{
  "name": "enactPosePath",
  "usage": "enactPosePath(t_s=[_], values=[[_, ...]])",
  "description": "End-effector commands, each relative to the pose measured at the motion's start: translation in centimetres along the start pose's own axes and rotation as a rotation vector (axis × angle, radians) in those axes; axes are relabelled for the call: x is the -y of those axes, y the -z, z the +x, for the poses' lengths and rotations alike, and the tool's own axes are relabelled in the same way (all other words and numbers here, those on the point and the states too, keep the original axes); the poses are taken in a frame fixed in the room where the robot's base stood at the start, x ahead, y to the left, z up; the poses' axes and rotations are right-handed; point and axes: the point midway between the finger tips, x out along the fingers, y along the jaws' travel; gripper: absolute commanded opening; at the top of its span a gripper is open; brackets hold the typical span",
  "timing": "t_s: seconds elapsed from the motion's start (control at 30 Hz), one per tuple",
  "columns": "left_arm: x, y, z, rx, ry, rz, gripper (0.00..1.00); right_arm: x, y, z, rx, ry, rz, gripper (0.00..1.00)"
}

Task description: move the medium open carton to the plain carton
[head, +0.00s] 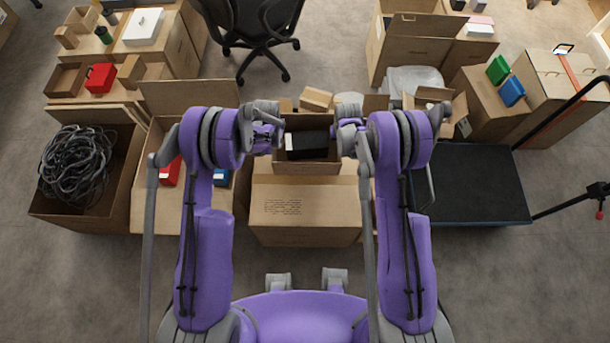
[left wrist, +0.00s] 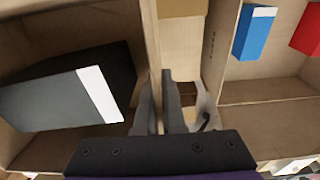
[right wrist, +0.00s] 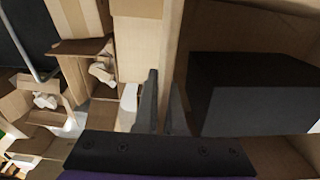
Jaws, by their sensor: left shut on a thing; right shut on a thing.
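The medium open carton (head: 307,167) is a small brown box between my two hands, with a black box (head: 307,145) with a white band inside. My left gripper (head: 276,136) is shut on its left wall, which shows in the left wrist view (left wrist: 152,50). My right gripper (head: 339,133) is shut on its right wall, seen in the right wrist view (right wrist: 173,45). A closed tan carton (head: 305,208) with small printed lines on its near part lies beneath and nearer to me. Whether the open carton touches it, I cannot tell. Which carton is the plain one is unclear.
Left stand an open carton (head: 143,215) with red and blue items and a carton (head: 48,208) of tangled cable. A black platform cart (head: 470,185) is at right. Cartons with small goods and an office chair (head: 255,25) stand behind. Floor in front is partly clear.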

Motion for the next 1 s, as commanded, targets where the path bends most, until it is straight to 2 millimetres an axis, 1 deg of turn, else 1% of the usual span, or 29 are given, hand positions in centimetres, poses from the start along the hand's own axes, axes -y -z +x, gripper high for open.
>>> enactPosePath(t_s=[0.27,0.47,1.0], values=[[0.0,0.0,0.0,0.0,0.0,0.0,0.0,0.0,0.0,0.0,0.0,0.0,0.0,0.0],[0.0,-0.4,0.7,0.004,0.0,0.0,0.0,0.0,-0.5,0.7,0.004,0.0,0.0,0.0],[0.0,-2.8,4.9,0.027,0.0,0.0,0.0,0.0,-2.9,4.9,0.027,0.0,0.0,0.0]])
